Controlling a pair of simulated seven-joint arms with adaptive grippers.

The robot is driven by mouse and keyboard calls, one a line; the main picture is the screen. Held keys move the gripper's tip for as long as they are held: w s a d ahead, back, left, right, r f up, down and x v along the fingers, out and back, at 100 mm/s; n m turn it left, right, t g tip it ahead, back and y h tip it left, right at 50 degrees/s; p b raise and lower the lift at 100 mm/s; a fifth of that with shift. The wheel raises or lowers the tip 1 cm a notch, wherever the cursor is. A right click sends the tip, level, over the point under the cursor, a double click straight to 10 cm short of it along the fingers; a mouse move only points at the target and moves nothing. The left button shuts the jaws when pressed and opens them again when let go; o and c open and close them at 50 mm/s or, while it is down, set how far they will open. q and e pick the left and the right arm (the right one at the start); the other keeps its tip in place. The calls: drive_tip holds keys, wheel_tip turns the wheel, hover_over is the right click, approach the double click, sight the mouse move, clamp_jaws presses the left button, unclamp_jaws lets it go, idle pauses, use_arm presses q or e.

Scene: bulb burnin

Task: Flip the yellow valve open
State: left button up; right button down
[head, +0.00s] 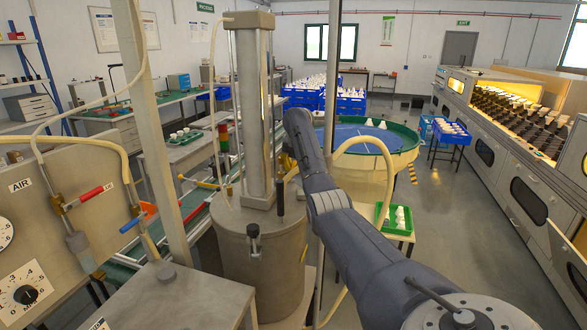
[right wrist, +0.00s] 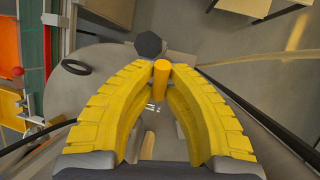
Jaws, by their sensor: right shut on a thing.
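The yellow valve handle (right wrist: 160,85) shows in the right wrist view as a short yellow rod between the tips of my yellow fingers. My right gripper (head: 288,166) is shut on it, with the fingertips touching its sides. In the head view the gripper is beside the tall metal column (head: 254,110) above the round tank (head: 262,250), and my arm and the column hide most of the fingers and the handle. How far the valve is turned cannot be told. My left gripper is out of view.
A panel marked AIR (head: 50,230) with red and blue levers stands at the left. An upright post (head: 150,130) and hoses are close to the tank. A green-rimmed round table (head: 400,150) is behind my right arm. Open floor (head: 440,240) lies to the right.

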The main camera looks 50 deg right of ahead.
drive_tip(key=shift+s+a+r+t+h, duration=0.1)
drive_tip(key=shift+r+t+h, duration=0.15)
drive_tip(key=shift+h, duration=0.35)
drive_tip(key=c, duration=1.4)
unclamp_jaws()
drive_tip(key=shift+v, duration=5.95)
drive_tip(key=shift+s+f, duration=0.1)
